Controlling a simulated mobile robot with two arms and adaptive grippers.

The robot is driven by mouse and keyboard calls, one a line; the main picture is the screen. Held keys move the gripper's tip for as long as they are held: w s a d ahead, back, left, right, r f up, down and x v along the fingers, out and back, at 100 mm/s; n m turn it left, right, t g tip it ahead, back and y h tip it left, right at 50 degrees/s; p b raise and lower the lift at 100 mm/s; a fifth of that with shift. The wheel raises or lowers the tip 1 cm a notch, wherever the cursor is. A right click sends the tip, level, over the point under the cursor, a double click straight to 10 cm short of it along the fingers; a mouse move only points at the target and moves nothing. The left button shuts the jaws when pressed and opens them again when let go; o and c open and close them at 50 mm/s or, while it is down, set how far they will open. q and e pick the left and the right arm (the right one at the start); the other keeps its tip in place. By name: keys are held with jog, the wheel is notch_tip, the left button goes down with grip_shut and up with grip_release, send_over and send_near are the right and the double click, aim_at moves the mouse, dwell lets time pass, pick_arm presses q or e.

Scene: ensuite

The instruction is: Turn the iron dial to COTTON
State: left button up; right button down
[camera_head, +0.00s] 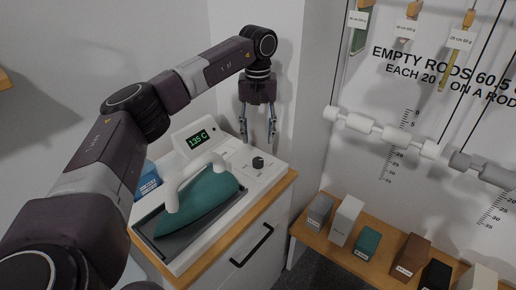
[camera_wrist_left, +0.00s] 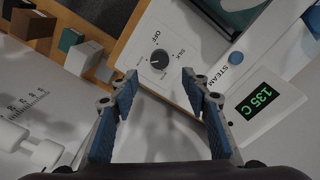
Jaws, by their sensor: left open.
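The iron dial (camera_head: 258,163) is a small black knob on the white panel of the ironing station. It also shows in the left wrist view (camera_wrist_left: 159,60), with the words OFF and SILK printed around it; I cannot read a COTTON mark, and the knob's exact setting is too small to tell. My left gripper (camera_head: 258,142) is open and empty, pointing down above the panel near the dial. In the left wrist view the dial appears just beyond and between the open blue-padded fingertips (camera_wrist_left: 160,78), apart from them. My right gripper is not in view.
A green display (camera_head: 198,138) reads 135 C. A teal iron (camera_head: 207,195) with a white handle rests on its tray beside the dial. Several blocks stand on a wooden shelf (camera_head: 338,254) at right. A wall stands behind the gripper.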

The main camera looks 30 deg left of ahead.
pick_arm(q)
jog(key=shift+r, duration=1.7)
